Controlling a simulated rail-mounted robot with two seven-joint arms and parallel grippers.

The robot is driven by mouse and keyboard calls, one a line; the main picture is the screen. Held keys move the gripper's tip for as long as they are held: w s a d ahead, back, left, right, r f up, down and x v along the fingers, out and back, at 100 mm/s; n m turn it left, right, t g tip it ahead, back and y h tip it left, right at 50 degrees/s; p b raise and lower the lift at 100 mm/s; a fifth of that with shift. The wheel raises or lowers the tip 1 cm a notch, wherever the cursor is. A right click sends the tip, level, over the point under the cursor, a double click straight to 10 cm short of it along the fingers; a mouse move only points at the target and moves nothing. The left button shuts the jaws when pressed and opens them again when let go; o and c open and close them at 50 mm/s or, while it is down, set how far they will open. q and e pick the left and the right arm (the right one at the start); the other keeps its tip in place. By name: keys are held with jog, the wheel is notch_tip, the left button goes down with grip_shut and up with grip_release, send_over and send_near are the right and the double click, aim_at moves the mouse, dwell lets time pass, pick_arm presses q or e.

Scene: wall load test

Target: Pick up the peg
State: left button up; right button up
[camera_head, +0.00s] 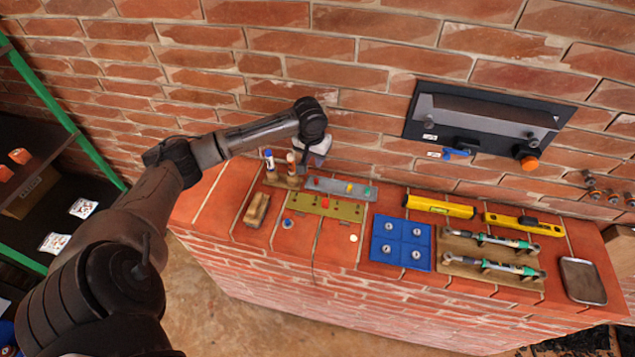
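My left arm reaches in from the left, and its gripper (312,160) hangs over the back of the brick ledge, just above and behind a small holder. Its fingers are too small and dark to tell open from shut. Small peg-like pieces stand below and to its right: a red one (325,202) on an olive-green board (342,210), and a yellow one (349,187) on a grey strip (320,184) behind it. A blue knob-like piece (287,223) sits on the ledge at the front left. I cannot tell which is the peg. My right gripper is out of view.
A wooden holder (283,181) with two upright marker-like sticks stands near the gripper. A wooden block (257,210), blue plate (383,254), yellow levels (440,207), torque tools (500,241) and a metal tray (582,281) share the ledge. A brick wall (390,55) rises behind.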

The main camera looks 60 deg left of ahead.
aim_at(316, 180)
pick_arm(q)
jog(key=f, duration=0.4)
jog(key=w+f+b, duration=0.1)
jog(key=f, duration=0.2)
jog(key=a+f, duration=0.1)
jog(key=f, duration=0.3)
jog(key=shift+w+f, duration=0.15)
jog(key=shift+f, duration=0.2)
grip_shut()
